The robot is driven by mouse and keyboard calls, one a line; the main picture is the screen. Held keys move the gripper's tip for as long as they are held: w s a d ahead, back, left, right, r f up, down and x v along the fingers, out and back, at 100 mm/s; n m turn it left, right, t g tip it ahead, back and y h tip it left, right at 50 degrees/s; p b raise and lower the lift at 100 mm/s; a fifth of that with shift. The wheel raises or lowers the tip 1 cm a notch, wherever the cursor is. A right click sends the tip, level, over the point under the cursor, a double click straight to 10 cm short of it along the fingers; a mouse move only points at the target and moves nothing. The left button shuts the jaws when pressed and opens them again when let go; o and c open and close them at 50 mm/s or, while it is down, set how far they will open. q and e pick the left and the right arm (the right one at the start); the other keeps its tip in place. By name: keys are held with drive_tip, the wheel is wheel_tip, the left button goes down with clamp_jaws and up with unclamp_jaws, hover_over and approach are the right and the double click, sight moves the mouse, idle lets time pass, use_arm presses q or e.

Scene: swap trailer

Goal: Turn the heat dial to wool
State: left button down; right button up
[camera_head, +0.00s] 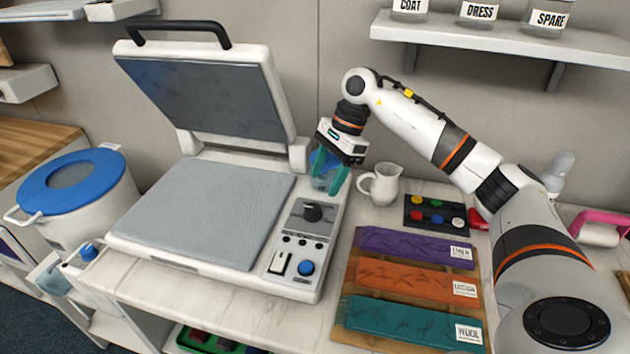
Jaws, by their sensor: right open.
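My right gripper (330,180) has teal fingers, points down and is open. It is above and behind the dial, apart from it. A clear container with a blue top (322,160) shows at the fingers; I cannot tell whether they touch it. A teal cloth labelled WOOL (400,320) lies at the front right. My left gripper is out of view.
The press lid (205,90) stands open. A blue button (306,268) and a white switch (278,263) sit below the dial. A white jug (383,185) stands right of the gripper. Orange (410,284) and purple (400,243) cloths lie behind the teal one.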

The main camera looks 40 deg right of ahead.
sight(313, 207)
drive_tip(key=x, duration=0.3)
drive_tip(key=shift+s+a+f+p, duration=0.15)
drive_tip(key=shift+a+f+p, duration=0.15)
drive_tip(key=shift+p, duration=0.1)
drive_tip(key=x, duration=0.3)
drive_tip(key=shift+f, duration=0.35)
drive_tip(key=c, duration=1)
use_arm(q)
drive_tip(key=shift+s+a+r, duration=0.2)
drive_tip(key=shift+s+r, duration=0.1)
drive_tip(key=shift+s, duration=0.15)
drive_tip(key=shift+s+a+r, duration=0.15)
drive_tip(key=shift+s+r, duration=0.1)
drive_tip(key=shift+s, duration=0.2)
